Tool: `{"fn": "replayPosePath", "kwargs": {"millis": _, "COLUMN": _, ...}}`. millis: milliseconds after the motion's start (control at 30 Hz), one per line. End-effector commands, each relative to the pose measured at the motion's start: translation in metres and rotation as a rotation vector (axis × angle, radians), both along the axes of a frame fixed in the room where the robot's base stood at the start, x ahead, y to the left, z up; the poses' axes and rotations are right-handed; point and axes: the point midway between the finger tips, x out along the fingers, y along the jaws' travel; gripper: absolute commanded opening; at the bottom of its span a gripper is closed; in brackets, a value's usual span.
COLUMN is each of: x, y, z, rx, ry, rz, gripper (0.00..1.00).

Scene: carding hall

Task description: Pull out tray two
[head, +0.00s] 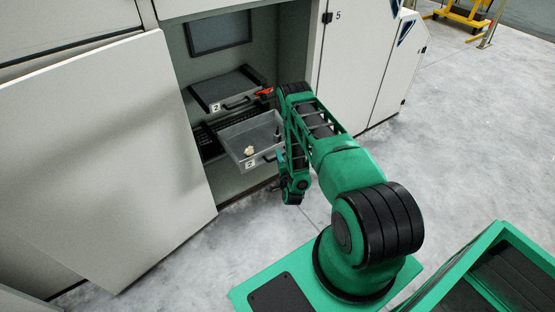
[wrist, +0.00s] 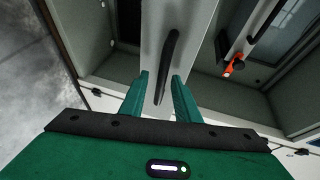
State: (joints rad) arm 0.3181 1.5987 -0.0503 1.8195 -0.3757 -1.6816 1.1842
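The upper tray (head: 228,88) sits in the open bay of the machine, with a label reading 2 and a dark handle on its front. Below it, a grey tray (head: 262,131) stands out of the bay and holds a small pale lump. Its label is too small to read surely. In the wrist view, a grey tray front (wrist: 187,22) bears a black bar handle (wrist: 170,55). My gripper (wrist: 161,76) is at this handle, which appears to be the lower tray's. The green fingers stand apart on either side of it, with gaps showing. In the head view my arm hides the fingertips.
An orange-red lever (wrist: 233,66) is beside the upper tray; it also shows in the head view (head: 264,91). A large pale panel (head: 110,150) slants out left of the bay. A closed white cabinet (head: 355,60) stands at right.

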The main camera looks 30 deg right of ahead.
Motion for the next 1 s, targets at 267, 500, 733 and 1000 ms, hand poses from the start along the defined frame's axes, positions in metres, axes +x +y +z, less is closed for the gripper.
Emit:
{"fn": "replayPosePath", "kwargs": {"millis": 267, "x": -0.048, "y": 0.02, "z": 0.008, "rx": 0.0, "ry": 0.005, "rz": 0.003, "gripper": 0.29}}
{"fn": "replayPosePath", "kwargs": {"millis": 500, "x": -0.077, "y": 0.031, "z": 0.013, "rx": 0.001, "ry": 0.004, "rz": 0.002, "gripper": 0.29}}
{"fn": "replayPosePath", "kwargs": {"millis": 733, "x": -0.085, "y": 0.034, "z": 0.015, "rx": 0.002, "ry": 0.004, "rz": 0.002, "gripper": 0.29}}
{"fn": "replayPosePath", "kwargs": {"millis": 1000, "x": -0.085, "y": 0.034, "z": 0.015, "rx": 0.001, "ry": 0.003, "rz": 0.002, "gripper": 0.29}}
